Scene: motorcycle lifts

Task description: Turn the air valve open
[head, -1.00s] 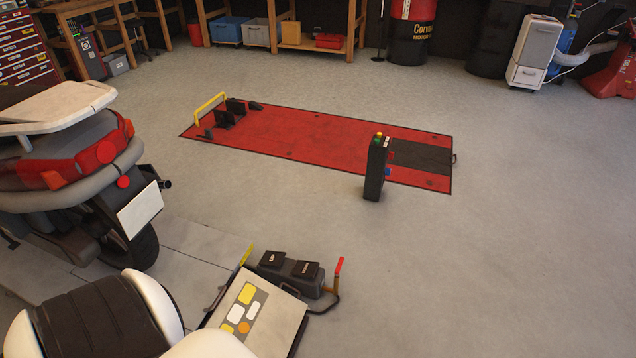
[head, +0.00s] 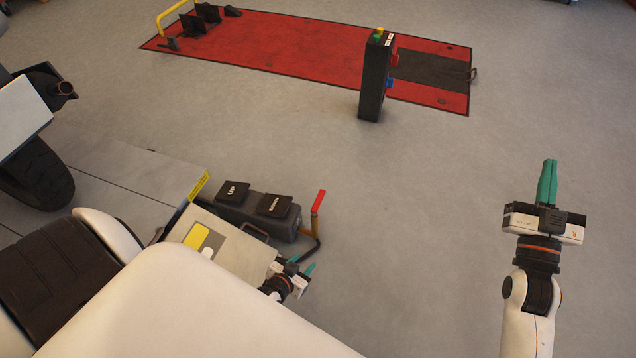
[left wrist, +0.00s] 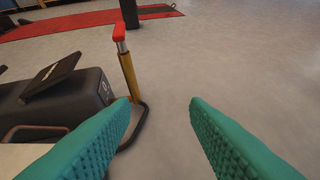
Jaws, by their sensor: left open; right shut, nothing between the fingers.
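The air valve (head: 318,202) has a red handle on top of a thin yellow stem, beside the dark pedal unit. In the left wrist view the valve's red handle (left wrist: 119,32) tops the upright stem, left of centre and beyond my fingers. My left gripper (head: 302,265) is open, low and nearer than the valve, and apart from it. Its green ribbed fingers (left wrist: 160,108) frame bare floor, with the stem in line with the left fingertip. My arm partly hides this gripper in the head view. My right gripper (head: 547,182) is shut and empty, pointing up at the right.
The pedal unit (head: 250,213) carries UP and DOWN pedals and stands left of the valve. A bent dark bar (head: 313,246) curves around the valve's foot. A black control post (head: 374,80) stands by a red lift platform (head: 290,48). Floor right of the valve is clear.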

